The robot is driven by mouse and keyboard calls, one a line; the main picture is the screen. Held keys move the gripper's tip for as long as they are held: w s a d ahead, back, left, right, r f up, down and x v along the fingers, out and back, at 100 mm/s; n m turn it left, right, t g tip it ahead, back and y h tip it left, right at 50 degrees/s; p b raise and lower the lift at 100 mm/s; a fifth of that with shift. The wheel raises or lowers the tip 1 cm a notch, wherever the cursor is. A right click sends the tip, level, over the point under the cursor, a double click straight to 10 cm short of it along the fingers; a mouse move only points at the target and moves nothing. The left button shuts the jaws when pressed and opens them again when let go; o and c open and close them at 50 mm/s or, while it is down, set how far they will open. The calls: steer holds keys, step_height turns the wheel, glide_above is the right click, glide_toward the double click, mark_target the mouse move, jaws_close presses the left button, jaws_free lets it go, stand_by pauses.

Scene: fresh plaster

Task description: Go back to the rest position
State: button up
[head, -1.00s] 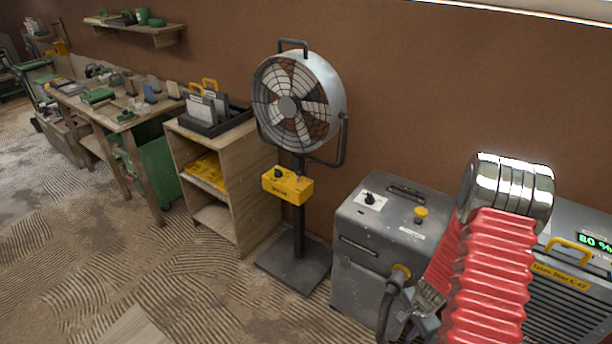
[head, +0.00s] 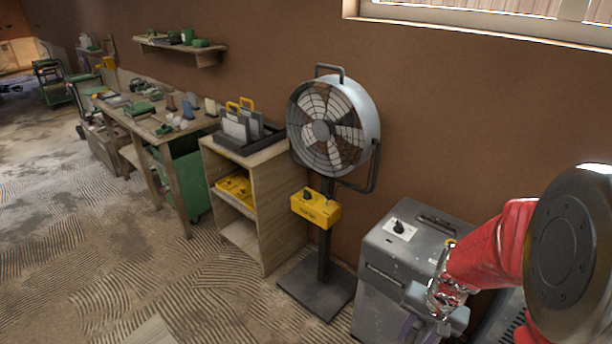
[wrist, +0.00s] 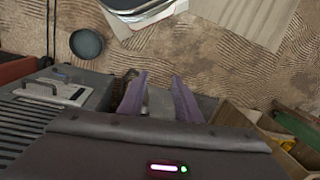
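My gripper (head: 420,330) is low at the right of the head view, in front of the grey machine (head: 385,270). In the wrist view my gripper (wrist: 158,82) shows two purplish fingers spread apart with nothing held between them. The fingers point at the grooved floor, with the grey machine (wrist: 45,100) to their left. My red-sleeved arm hides much of the machine's right side in the head view.
A fan (head: 330,130) on a stand with a yellow control box (head: 316,208) stands left of the machine. A wooden shelf unit (head: 277,220) and a workbench (head: 160,130) line the wall. A dark round object (wrist: 86,43) lies near the gripper. Open floor spreads left.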

steer(key=s+a+r+n+t, duration=0.2)
steer(key=s+a+r+n, duration=0.1)
steer(key=r, duration=0.8)
steer(key=s+a+r+n+t+h, duration=0.1)
steer(key=s+a+r+n+t, duration=0.2)
steer(key=r, duration=0.9)
steer(key=s+a, duration=0.2)
steer(key=a, duration=0.1)
steer(key=shift+s+a, duration=0.15)
steer(key=shift+s, duration=0.25)
steer(key=shift+s+f, duration=0.1)
steer(key=shift+f, duration=0.05)
